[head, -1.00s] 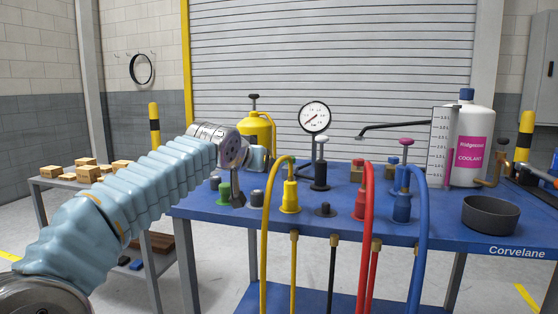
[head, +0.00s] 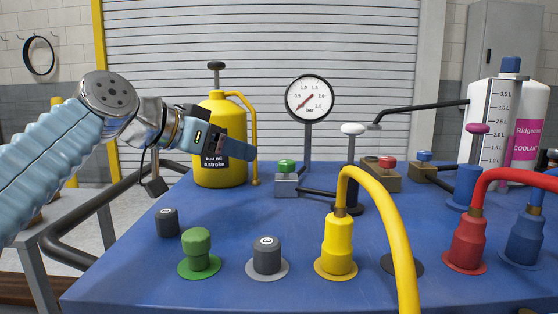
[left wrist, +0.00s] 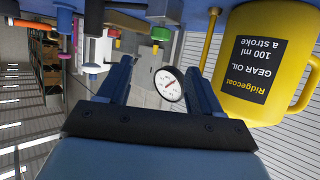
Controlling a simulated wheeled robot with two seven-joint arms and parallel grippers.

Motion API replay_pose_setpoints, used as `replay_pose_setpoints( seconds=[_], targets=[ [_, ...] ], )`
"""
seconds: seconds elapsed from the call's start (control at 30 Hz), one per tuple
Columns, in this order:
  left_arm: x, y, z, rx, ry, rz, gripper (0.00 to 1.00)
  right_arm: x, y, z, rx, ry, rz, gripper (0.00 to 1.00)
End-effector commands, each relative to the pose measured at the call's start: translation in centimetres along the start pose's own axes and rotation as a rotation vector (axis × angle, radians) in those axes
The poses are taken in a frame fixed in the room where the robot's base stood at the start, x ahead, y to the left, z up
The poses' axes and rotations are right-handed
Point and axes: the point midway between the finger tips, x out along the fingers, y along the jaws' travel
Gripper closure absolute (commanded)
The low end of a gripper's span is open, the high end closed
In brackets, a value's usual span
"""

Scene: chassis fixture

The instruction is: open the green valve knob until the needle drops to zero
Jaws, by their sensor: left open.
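The green valve knob (head: 286,165) sits on a small grey block at the back of the blue bench, left of the gauge post. It also shows in the left wrist view (left wrist: 161,33), upside down. The round white gauge (head: 309,98) stands on a post; its red needle slants between lower left and upper right, and I cannot read an exact value. My left gripper (head: 250,154) is open and empty, left of the green knob and in front of the yellow oil can. Its two blue fingers (left wrist: 158,70) are apart. My right gripper is not in view.
The yellow gear oil can (head: 221,140) is close beside my left gripper. A green capped fitting (head: 198,251), yellow hose plug (head: 341,245), red plug (head: 467,241) and white-topped post (head: 350,165) stand on the blue bench (head: 130,275). Grey pipes run along its back.

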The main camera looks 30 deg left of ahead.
Motion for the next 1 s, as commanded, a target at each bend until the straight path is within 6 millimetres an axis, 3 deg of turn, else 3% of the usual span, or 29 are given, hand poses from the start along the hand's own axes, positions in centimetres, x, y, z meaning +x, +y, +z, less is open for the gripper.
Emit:
replay_pose_setpoints(
  seconds=[0.1,0.23,0.7,1.0],
  targets=[
    [0.0,0.2,0.1,0.008,0.008,0.014,0.35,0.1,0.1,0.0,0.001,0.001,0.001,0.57],
    [1.5,0.2,0.1,0.008,0.007,0.015,0.35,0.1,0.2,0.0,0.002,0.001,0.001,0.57],
    [11.5,0.3,-0.1,0.007,0.006,0.014,0.35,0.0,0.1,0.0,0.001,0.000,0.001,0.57],
    [13.5,0.4,-0.1,0.008,0.008,0.013,0.35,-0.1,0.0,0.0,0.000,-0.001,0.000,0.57]
  ],
)
